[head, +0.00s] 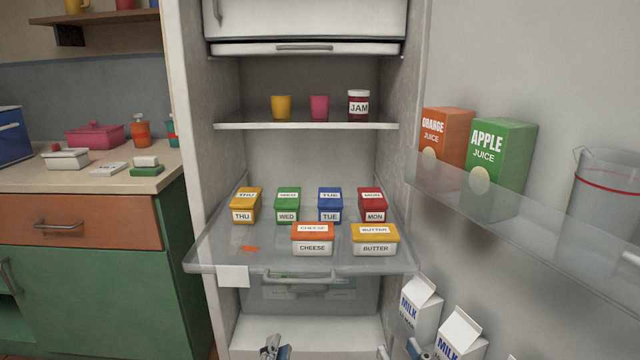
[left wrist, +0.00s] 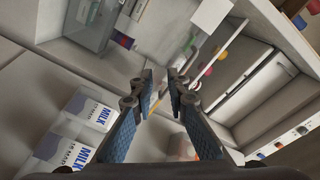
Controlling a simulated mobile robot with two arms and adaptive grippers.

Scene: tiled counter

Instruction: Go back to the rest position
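My left gripper (head: 275,347) shows at the bottom edge of the head view, in front of the lower part of the open fridge. In the left wrist view its two blue-padded fingers (left wrist: 161,78) stand apart with nothing between them. My right gripper (head: 399,350) is at the bottom edge of the head view, left of the milk cartons. Only its fingertips show; they are apart with nothing seen between them. Both grippers are below the pulled-out clear shelf (head: 215,255) and away from the labelled boxes on it.
A yellow THU box (head: 243,216), CHEESE box (head: 312,248), BUTTER box (head: 375,249) and other boxes stand on the shelf. Milk cartons (head: 420,303) stand low at right. The fridge door shelf (head: 560,235) juts out at right. A counter (head: 100,180) is at left.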

